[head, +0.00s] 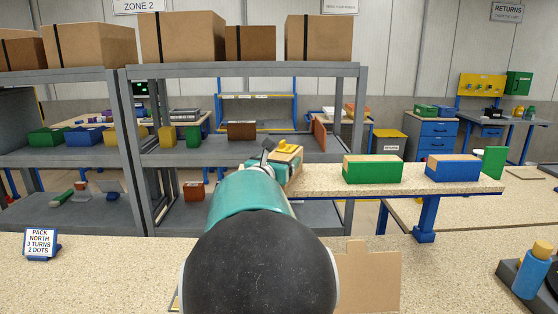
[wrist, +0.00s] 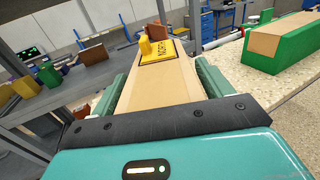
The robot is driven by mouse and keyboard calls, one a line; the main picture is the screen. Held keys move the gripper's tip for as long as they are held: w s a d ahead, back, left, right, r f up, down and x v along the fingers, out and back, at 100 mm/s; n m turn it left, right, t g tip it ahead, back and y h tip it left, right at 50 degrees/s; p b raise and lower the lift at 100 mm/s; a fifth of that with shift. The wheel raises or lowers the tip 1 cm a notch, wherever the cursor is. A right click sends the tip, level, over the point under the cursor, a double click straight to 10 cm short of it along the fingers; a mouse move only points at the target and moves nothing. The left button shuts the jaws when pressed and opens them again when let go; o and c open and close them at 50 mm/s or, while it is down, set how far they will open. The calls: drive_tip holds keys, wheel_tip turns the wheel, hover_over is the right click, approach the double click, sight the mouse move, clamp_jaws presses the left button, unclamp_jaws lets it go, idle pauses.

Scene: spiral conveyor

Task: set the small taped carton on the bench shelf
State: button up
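The small carton (head: 289,153) is tan, with a yellow label reading "NORTH" and a yellow piece on top. It also fills the middle of the wrist view (wrist: 160,88). My gripper (head: 278,165) has one teal finger along each side of the carton and looks shut on it. The bench shelf (head: 333,179) is a raised speckled board on blue legs. The carton is at its left end; whether it touches the board cannot be told, since my arm hides its underside.
A green box (head: 373,172) and a blue box (head: 452,171) stand on the shelf to the right. Clear board lies between the carton and the green box. Grey racks (head: 245,70) with boxes stand behind and left. A blue bottle (head: 531,273) stands at front right.

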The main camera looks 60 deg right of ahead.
drive_tip(key=shift+o, duration=0.5)
drive_tip(key=shift+r, duration=0.1)
drive_tip(key=shift+a+r, duration=0.1)
drive_tip(key=a+f+m+t+y, duration=0.1)
drive_tip(key=a+f+m+y, duration=0.4)
drive_tip(key=a, duration=1.4)
drive_tip(key=a+f+m+t+y, duration=0.2)
drive_tip(key=a+f+m+y, duration=0.4)
drive_tip(key=a, duration=1.2)
drive_tip(key=a+f+m+t+y, duration=0.1)
drive_tip(key=a+f+m+y, duration=0.4)
drive_tip(key=a, duration=1.4)
drive_tip(key=m+y, duration=0.2)
drive_tip(key=shift+s+a+f+m, duration=0.2)
drive_tip(key=shift+a+m, duration=0.1)
drive_tip(key=shift+m, duration=0.1)
